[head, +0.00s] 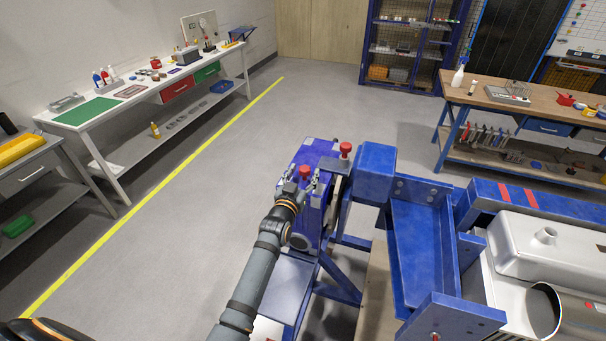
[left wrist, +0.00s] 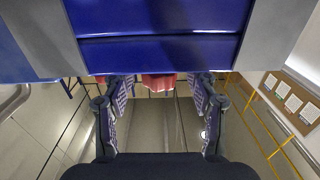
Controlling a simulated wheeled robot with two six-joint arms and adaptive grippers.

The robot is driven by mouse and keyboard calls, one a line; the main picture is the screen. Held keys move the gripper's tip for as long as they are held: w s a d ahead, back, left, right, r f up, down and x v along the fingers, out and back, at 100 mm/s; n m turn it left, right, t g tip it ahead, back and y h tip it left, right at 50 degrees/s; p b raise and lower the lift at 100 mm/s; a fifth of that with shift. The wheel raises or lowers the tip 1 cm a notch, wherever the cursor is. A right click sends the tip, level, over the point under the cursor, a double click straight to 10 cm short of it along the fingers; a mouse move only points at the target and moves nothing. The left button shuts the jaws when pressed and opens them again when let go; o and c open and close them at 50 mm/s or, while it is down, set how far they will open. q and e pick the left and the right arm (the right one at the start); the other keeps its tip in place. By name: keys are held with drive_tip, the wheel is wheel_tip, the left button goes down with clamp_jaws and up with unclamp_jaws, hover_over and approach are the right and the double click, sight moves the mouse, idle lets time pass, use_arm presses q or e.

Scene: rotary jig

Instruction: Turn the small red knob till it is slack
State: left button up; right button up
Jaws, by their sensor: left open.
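A small red knob (head: 305,171) sits on the near side of the blue rotary jig (head: 313,152). A second red knob (head: 346,147) stands upright on a stem to its right and looks slightly larger. My left gripper (head: 309,182) is at the near knob, with its fingers on either side of it in the picture. In the left wrist view, the fingers are apart, and a red knob (left wrist: 158,82) shows between their tips, partly hidden by a blue jig part (left wrist: 160,55). I cannot tell whether the fingers touch it. My right gripper is not in view.
A blue frame with a channel-shaped bracket (head: 418,235) stands right of the jig. A grey metal tank (head: 550,260) and pipe lie at the far right. Workbenches stand along the left wall (head: 130,98) and at the back right (head: 530,105). The floor left of the jig is clear.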

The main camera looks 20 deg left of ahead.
use_arm(q)
drive_tip(key=s, duration=1.2)
drive_tip(key=shift+o, duration=0.3)
